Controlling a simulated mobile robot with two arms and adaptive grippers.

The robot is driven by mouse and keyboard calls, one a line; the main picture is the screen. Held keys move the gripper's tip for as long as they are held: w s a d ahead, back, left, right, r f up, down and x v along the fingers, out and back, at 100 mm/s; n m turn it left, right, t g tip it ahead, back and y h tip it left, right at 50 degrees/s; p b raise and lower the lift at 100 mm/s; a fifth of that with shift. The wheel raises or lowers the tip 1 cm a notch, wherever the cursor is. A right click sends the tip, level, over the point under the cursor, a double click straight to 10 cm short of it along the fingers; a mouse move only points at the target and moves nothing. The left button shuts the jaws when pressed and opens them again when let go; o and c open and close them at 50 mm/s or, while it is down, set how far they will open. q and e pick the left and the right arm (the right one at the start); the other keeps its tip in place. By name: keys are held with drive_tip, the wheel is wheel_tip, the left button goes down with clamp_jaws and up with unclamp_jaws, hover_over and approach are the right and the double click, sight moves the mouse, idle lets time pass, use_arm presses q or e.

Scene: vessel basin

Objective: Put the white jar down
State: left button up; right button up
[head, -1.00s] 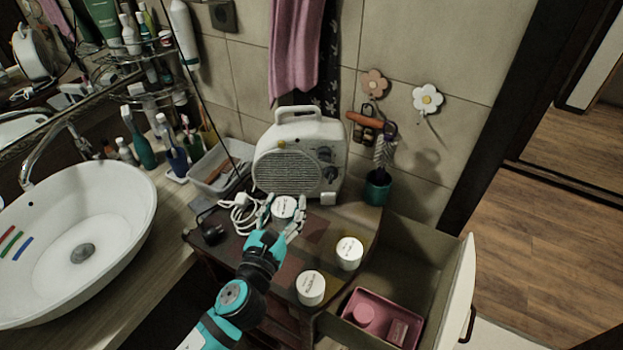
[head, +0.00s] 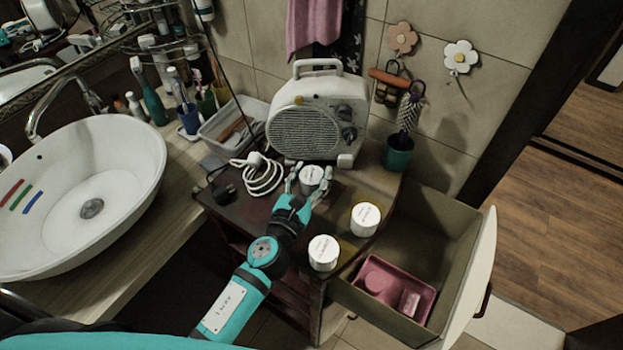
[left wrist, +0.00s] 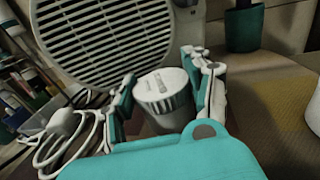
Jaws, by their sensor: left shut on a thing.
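My left gripper (head: 309,186) is shut on a white jar (head: 312,174) at the back of the small dark cabinet top, just in front of the heater. The left wrist view shows the white jar (left wrist: 162,90) upright between the two fingers of the gripper (left wrist: 160,98). The fingers hide its sides, and I cannot tell whether its base touches the surface. Two similar white jars, one at the right (head: 365,218) and one nearer the front (head: 323,252), stand on the cabinet top. My right gripper is not in view.
A white heater (head: 318,120) stands behind the held jar. A coiled white cable (head: 262,176) lies left of it. A teal cup (head: 398,153) with a brush stands at the right. An open drawer (head: 450,240) holds a pink tray (head: 428,297). A sink (head: 90,200) is at the left.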

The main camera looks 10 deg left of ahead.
use_arm(q)
drive_tip(key=shift+r, duration=0.1)
drive_tip(key=shift+f, duration=0.25)
drive_tip(key=o, duration=1.2)
drive_tip(key=shift+r, duration=0.1)
